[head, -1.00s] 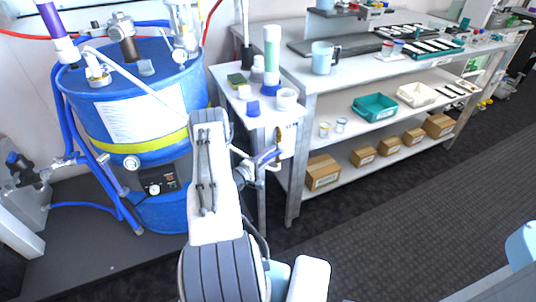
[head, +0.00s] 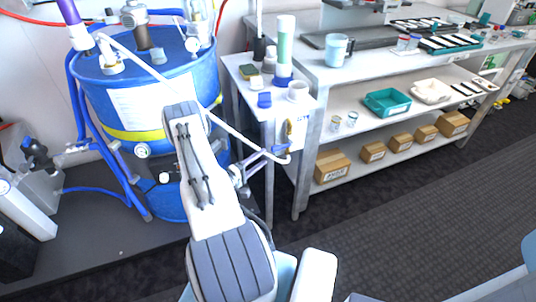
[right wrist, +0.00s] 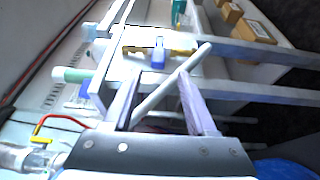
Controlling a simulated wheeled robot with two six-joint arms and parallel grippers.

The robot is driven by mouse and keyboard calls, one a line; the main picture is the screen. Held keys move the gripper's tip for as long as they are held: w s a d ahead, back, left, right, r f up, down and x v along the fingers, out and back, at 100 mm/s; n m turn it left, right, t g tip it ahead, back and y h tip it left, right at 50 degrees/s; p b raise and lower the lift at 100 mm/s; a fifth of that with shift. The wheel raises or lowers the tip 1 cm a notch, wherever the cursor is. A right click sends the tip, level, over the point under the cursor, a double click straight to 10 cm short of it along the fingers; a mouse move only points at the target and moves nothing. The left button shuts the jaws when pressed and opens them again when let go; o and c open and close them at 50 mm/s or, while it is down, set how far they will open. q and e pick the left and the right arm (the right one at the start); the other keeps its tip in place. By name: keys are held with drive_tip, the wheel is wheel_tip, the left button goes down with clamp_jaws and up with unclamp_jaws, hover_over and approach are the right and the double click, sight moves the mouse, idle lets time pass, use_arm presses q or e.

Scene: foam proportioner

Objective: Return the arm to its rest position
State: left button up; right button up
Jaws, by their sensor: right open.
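My right arm (head: 213,190) reaches forward from the bottom of the head view, in front of the blue drum. My right gripper (head: 268,160) is beyond its wrist, beside the small white stand, partly hidden by the arm. In the right wrist view the two fingers of the gripper (right wrist: 158,82) are spread apart. A thin white wand (right wrist: 165,87) shows between and beyond them; I cannot tell whether it touches either finger. In the head view the wand (head: 232,132) slopes from the drum top to the stand. My left gripper is not in view.
The blue drum (head: 120,80) stands on a dark base at left. The small stand (head: 263,108) holds bottles and cups. A long steel bench (head: 385,72) carries trays and boxes at right. The dark floor (head: 400,225) is open in front of the bench.

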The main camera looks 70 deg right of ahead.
drive_tip(key=shift+w+a, duration=0.1)
drive_tip(key=shift+a, duration=0.25)
idle(0.3)
